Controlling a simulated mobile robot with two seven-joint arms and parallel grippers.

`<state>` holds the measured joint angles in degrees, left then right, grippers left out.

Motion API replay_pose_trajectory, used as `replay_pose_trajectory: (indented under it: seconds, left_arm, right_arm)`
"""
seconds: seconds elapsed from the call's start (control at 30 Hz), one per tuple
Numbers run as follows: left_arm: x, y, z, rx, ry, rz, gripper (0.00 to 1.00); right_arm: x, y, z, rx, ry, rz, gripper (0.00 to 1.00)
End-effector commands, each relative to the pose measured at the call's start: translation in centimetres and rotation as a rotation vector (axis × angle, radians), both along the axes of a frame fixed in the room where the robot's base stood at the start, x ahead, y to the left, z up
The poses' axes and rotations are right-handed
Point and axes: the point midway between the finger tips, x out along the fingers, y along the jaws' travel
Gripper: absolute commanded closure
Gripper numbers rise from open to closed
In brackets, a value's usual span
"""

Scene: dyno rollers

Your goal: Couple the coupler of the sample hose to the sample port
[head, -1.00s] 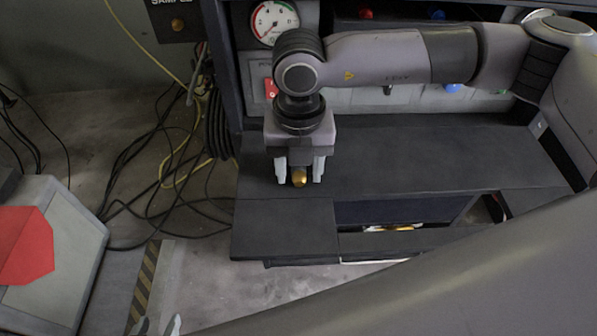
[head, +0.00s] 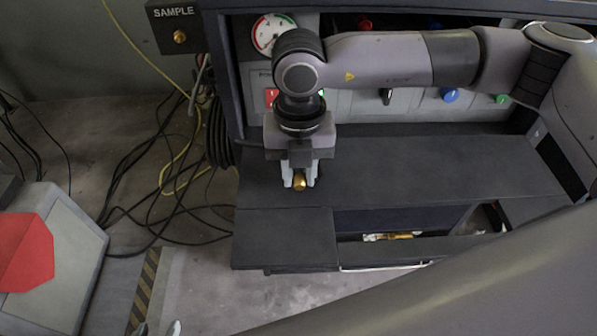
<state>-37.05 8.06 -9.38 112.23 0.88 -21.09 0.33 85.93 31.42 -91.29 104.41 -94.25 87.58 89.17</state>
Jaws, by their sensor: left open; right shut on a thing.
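The brass coupler (head: 300,184) is between the fingers of my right gripper (head: 299,178), low over the left part of the dark bench top. My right gripper is shut on it. The gripper's body hides most of the coupler and its hose; a dark hose-like line (head: 250,143) shows just left of the gripper. The sample port (head: 180,37) is a brass fitting on a black box labelled SAMPLE, up and left of the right gripper and well apart from it. My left gripper (head: 157,329) is open at the bottom edge, with only its fingertips in view.
A panel with a gauge (head: 272,34) and coloured knobs stands behind the bench (head: 430,165). Black and yellow cables (head: 165,185) hang and lie on the floor below the port. A grey box with a red face (head: 25,255) stands at the left.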

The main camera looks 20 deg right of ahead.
Motion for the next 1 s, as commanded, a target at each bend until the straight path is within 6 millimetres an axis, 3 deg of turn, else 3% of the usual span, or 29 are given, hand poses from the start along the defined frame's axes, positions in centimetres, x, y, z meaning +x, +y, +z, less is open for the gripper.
replay_pose_trajectory:
  seconds: [0.7, 1.0]
  left_arm:
    - [0.0, 0.1, 1.7, 0.002, -0.002, 0.001, 0.44]
    - [0.1, 0.1, 2.0, 0.001, -0.005, 0.001, 0.44]
  right_arm:
    - [0.0, 0.0, 3.8, 0.001, -0.001, 0.0, 1.0]
    - [0.0, 0.0, 4.3, 0.001, -0.001, 0.0, 1.0]
